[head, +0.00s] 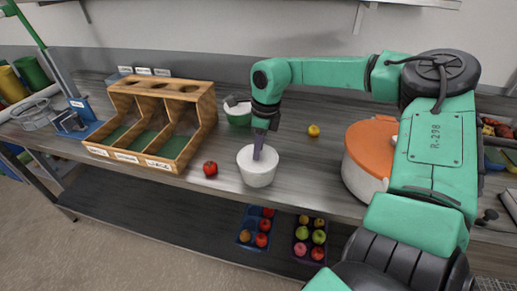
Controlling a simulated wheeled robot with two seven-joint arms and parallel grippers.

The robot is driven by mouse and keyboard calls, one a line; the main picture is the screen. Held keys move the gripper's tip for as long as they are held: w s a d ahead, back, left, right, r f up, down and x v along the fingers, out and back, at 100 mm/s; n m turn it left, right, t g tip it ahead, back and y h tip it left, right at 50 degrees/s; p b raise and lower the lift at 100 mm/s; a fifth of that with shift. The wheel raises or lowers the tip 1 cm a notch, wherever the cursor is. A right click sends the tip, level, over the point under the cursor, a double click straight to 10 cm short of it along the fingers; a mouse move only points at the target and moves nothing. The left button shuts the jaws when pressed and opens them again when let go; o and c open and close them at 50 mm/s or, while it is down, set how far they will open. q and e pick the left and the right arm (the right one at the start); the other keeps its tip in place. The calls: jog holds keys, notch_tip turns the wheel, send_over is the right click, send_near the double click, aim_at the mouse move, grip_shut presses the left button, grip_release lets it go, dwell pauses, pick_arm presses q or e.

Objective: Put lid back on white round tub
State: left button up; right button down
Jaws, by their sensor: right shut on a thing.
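A small white round tub (257,177) stands near the front edge of the table, centre of the head view. A flat white lid (246,157) shows at its top, level with the rim. I cannot tell whether it is fully seated. My right gripper (258,157) reaches down from above and is shut on the lid at the middle of the tub's top. The fingertips and the grasped part are partly hidden. My left gripper is not in view.
A wooden bin rack (201,105) stands left. A red tomato (210,169) lies left of the tub, a green-white bowl (238,117) behind it, and a yellow fruit (313,130) right. A larger white tub with orange lid (373,141) is farther right. Fruit trays (245,248) sit below.

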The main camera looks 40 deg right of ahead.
jog(key=shift+f+b, duration=0.1)
jog(key=shift+b, duration=0.2)
dwell(0.9)
jog(key=shift+f, duration=0.1)
jog(key=shift+b, duration=0.5)
dwell(0.6)
jog(key=shift+c, duration=0.6)
grip_release()
jog(key=shift+r+p, duration=2.2)
jog(key=shift+r, duration=1.35)
grip_shut()
jog(key=shift+f, duration=0.2)
